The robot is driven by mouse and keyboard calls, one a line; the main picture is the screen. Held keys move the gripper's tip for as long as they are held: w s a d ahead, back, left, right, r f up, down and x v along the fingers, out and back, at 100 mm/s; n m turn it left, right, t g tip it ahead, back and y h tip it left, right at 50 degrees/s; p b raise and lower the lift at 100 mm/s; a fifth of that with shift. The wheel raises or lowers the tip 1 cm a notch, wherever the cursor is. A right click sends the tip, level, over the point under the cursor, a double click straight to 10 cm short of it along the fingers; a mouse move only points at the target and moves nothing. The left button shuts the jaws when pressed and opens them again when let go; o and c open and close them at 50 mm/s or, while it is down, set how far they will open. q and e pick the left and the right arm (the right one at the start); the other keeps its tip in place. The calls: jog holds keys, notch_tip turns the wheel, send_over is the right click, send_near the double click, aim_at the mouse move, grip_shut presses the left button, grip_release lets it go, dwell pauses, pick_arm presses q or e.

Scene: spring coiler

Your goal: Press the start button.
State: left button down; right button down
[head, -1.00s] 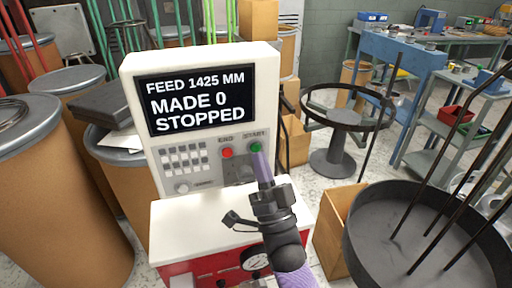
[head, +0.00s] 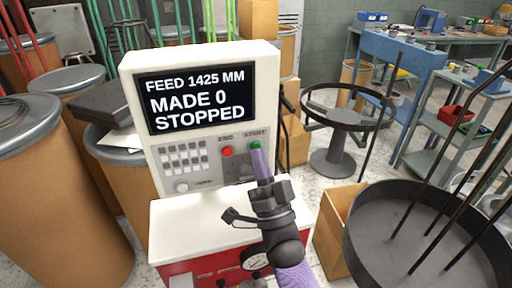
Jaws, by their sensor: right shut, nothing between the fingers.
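The spring coiler's white control panel (head: 139,150) stands in the middle of the head view. Its screen (head: 194,98) reads FEED 1425 MM, MADE 0, STOPPED. The green start button (head: 255,145) is at the panel's right side, under the START label. The red END button (head: 227,151) is just left of it. My right gripper (head: 257,155) is shut and empty, its purple fingertips right at the lower edge of the green button. I cannot tell whether they touch it. The left gripper is not in view.
A keypad (head: 184,159) and a knob (head: 182,187) are on the panel's left. A white ledge (head: 185,225) juts out below. Brown drums (head: 60,200) crowd the left. A dark round tray with rods (head: 425,245) and a cardboard box (head: 335,225) stand at right.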

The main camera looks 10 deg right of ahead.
jog(key=shift+w, duration=0.5)
dwell(0.6)
jog(key=shift+s, duration=0.15)
jog(key=shift+s+p, duration=0.3)
jog(key=shift+s, duration=0.35)
jog(key=s+p, duration=0.3)
jog(key=s, duration=0.2)
jog(key=shift+d, duration=0.1)
jog(key=shift+f, duration=0.1)
dwell(0.6)
